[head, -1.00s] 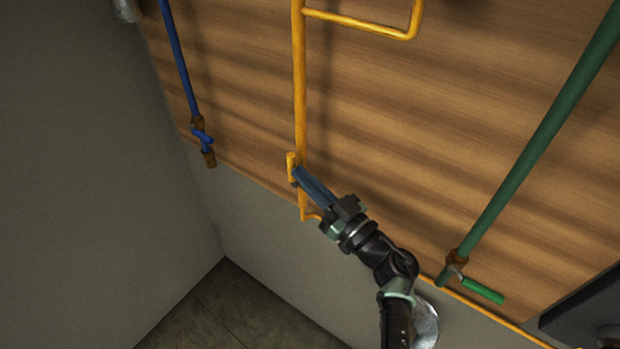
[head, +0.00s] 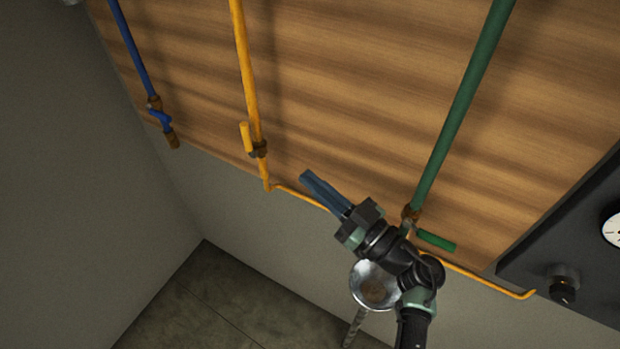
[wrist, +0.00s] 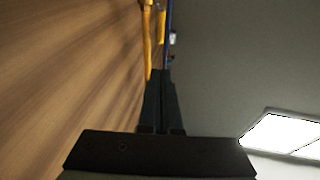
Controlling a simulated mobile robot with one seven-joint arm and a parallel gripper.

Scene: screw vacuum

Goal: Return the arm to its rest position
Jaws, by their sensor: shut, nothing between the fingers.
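My gripper (head: 306,177) is shut with nothing between its blue-grey fingers. In the head view it is in front of the lower edge of the wooden panel, right of the yellow valve handle (head: 246,137) and apart from it. My arm comes up from the bottom of the picture, with its elbow bent. In the wrist view the dark fingers (wrist: 161,75) lie close together, with the yellow pipe (wrist: 147,40) and part of a blue pipe (wrist: 168,30) beyond the tips.
A wooden panel (head: 340,80) carries a blue pipe (head: 132,50), a yellow pipe (head: 246,60) and a green pipe (head: 465,100) with a green handle (head: 436,241) close to my arm. A silvery round dish (head: 362,277) is beside my arm. A dark gauge box (head: 580,240) is at right.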

